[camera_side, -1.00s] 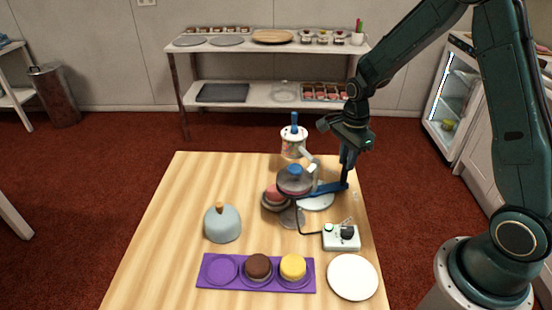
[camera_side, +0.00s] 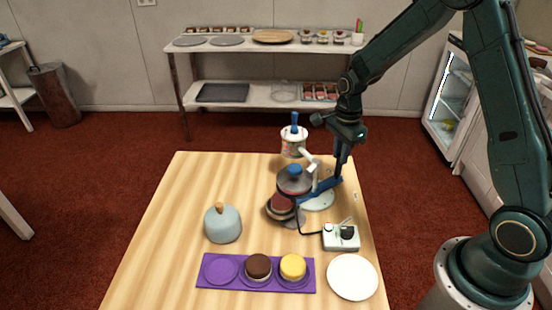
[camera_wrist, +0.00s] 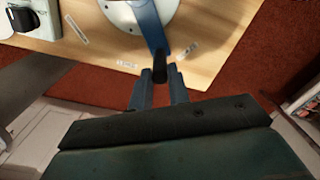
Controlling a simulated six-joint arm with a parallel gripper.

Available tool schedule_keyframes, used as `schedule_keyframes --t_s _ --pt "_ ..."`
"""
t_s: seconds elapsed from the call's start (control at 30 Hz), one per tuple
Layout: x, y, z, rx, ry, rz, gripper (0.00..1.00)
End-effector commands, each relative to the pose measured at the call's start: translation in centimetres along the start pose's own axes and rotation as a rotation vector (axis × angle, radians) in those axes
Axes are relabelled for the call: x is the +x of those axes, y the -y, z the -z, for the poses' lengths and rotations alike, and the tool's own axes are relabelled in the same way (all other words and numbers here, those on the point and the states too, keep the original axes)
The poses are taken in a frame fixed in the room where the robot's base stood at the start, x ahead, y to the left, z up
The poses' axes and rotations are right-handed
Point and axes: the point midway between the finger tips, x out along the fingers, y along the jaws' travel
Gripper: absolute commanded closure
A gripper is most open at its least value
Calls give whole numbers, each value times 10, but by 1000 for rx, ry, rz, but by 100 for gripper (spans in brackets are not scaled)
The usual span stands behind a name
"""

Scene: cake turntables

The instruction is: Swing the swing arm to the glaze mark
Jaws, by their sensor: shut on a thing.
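The blue swing arm (camera_side: 326,188) crosses a round white base (camera_side: 318,203) at the right of the table. Its left end seems to bear a pink-topped cake on a plate (camera_side: 281,207), partly beneath a dark round head with a blue knob (camera_side: 294,181). My gripper (camera_side: 341,161) is at the arm's right end. In the wrist view the fingers of my gripper (camera_wrist: 159,90) are shut on the dark handle (camera_wrist: 159,70) at the end of the blue swing arm (camera_wrist: 149,25). Small printed labels (camera_wrist: 126,64) lie on the table near the handle; I cannot read which is the glaze mark.
A control box (camera_side: 341,237) with a cable stands in front of the base. A white plate (camera_side: 352,277), a purple tray (camera_side: 222,271) with two cakes, and a grey-blue dome (camera_side: 222,225) are nearer. A white tub (camera_side: 293,140) stands behind. The table's left side is clear.

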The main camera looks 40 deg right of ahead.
Motion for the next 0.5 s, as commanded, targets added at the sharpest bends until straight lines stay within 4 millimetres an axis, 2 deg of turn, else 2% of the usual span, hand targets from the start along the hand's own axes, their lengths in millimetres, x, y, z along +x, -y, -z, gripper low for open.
schedule_keyframes --t_s 0.5 --pt "-1 20 -7 -4 2 3 97"
